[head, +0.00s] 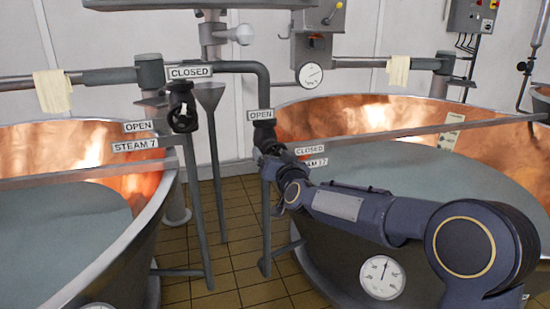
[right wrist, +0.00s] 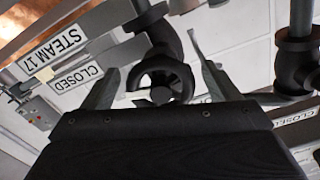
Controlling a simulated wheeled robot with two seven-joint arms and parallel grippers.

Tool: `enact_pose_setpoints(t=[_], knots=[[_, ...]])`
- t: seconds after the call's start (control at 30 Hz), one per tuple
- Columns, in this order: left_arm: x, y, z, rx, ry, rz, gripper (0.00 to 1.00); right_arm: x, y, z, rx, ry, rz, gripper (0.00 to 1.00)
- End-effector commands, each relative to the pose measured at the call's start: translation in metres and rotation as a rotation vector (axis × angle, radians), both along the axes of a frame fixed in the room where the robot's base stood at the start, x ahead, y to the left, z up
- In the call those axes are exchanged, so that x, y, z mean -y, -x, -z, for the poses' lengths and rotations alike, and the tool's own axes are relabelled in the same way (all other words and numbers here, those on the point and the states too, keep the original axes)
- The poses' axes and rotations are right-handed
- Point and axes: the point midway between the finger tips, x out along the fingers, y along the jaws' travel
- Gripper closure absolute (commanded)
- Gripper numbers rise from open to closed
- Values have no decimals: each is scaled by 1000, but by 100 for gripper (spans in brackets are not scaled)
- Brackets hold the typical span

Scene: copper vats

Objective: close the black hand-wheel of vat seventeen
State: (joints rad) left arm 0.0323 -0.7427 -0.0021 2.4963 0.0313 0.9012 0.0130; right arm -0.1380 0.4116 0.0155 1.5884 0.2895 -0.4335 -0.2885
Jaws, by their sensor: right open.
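The black hand-wheel (right wrist: 158,80) of vat seventeen shows in the right wrist view, a dark ring with a hub, below its black valve body. In the head view the valve (head: 264,132) hangs on the grey pipe beside the right vat, and my arm hides most of the wheel. The plate "STEAM 17" (right wrist: 53,54) is next to a "CLOSED" plate (right wrist: 75,79); an "OPEN" plate (head: 260,115) is above the valve in the head view. My right gripper (right wrist: 158,88) is open, its fingers on either side of the wheel; I cannot tell whether they touch it. My left gripper is out of view.
A similar black valve (head: 183,108) of "STEAM 7" (head: 136,146) hangs to the left. The left copper vat (head: 75,150) and right copper vat (head: 345,117) flank a tiled floor gap (head: 236,225) with grey pipe legs. A dial gauge (head: 310,75) hangs behind.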

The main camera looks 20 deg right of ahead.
Motion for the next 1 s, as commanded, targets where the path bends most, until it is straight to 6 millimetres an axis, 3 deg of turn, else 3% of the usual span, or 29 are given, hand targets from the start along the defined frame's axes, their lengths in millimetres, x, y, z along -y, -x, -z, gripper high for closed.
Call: enact_pose_setpoints(t=[0.17,0.53,1.0], knots=[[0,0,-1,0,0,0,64,1,15,-1,2,0,1,18],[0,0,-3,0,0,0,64,3,72,-1,1,-1,0,18],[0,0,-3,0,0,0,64,3,78,0,0,-1,0,18]])
